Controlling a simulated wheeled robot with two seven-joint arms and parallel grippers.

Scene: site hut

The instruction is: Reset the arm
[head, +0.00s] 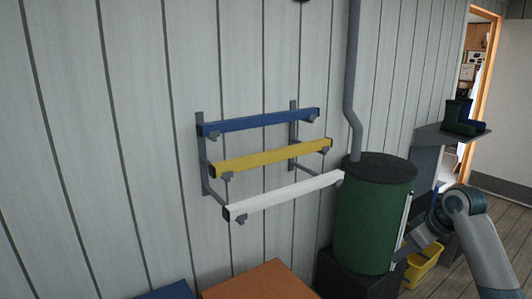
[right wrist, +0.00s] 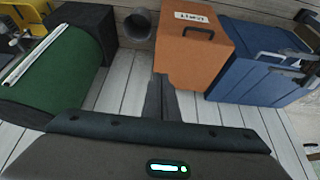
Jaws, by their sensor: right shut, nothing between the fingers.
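My right arm comes in at the lower right of the head view, and its hand (head: 402,254) is beside the green stove's lower right side. In the right wrist view my right gripper (right wrist: 161,85) has its dark fingers together with nothing between them.
A green cylindrical stove (head: 372,225) with a grey pipe (head: 354,80) stands near the wall rack, which holds blue (head: 255,122), yellow (head: 270,157) and white (head: 283,195) bars. Orange (right wrist: 190,50) and blue (right wrist: 255,65) boxes stand near my right gripper.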

